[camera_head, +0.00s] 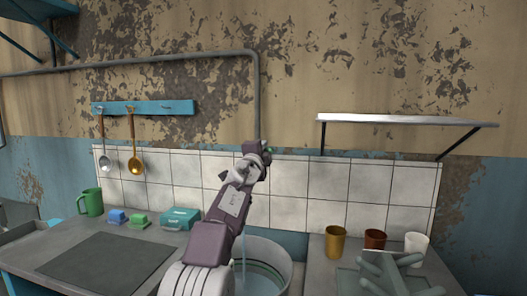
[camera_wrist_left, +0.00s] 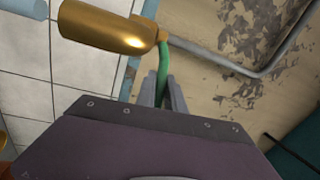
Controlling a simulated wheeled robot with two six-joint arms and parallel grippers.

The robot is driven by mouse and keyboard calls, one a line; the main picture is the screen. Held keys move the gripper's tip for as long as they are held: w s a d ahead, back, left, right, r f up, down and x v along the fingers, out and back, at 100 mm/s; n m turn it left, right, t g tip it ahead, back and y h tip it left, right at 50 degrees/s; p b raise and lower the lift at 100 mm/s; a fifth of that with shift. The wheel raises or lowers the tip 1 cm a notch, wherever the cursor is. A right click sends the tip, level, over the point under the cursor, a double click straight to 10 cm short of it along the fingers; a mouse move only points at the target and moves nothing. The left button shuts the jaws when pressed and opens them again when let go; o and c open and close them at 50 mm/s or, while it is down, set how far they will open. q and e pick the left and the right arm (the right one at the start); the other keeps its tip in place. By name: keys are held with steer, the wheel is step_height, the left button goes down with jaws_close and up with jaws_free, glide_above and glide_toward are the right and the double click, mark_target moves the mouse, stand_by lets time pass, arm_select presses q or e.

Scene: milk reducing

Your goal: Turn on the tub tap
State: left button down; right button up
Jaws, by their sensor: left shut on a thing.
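The tub (camera_head: 283,252) is a round metal vessel set between the counters, partly hidden behind my left arm. A thin pale stream (camera_head: 243,249) runs down into it beside the arm. The tap's golden spout (camera_wrist_left: 110,25) and curved green handle (camera_wrist_left: 164,62) show in the left wrist view, with a pale blue column (camera_wrist_left: 27,8) at the upper left. My left gripper (camera_head: 262,155) reaches up to the wall tiles. In the left wrist view its fingers (camera_wrist_left: 163,88) are shut around the green handle. In the head view, the arm hides most of the tap. My right gripper is not seen.
The left counter holds a green mug (camera_head: 90,202), a dark mat (camera_head: 105,264), two sponges and a teal box (camera_head: 180,218). Several cups (camera_head: 335,243) stand on the right counter. A shelf (camera_head: 405,120) juts from the wall at right; ladles hang at left.

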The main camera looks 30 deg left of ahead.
arm_select(q)
steer(key=c, duration=1.4)
jaws_free()
steer(key=shift+s+a, duration=0.1)
steer(key=shift+a, duration=0.05)
steer(key=shift+c, duration=0.2)
steer(key=shift+s+f+b, duration=0.15)
steer(key=shift+b, duration=0.15)
steer(key=b+v, duration=0.4)
steer(key=v, duration=0.4)
steer(key=shift+s, duration=0.35)
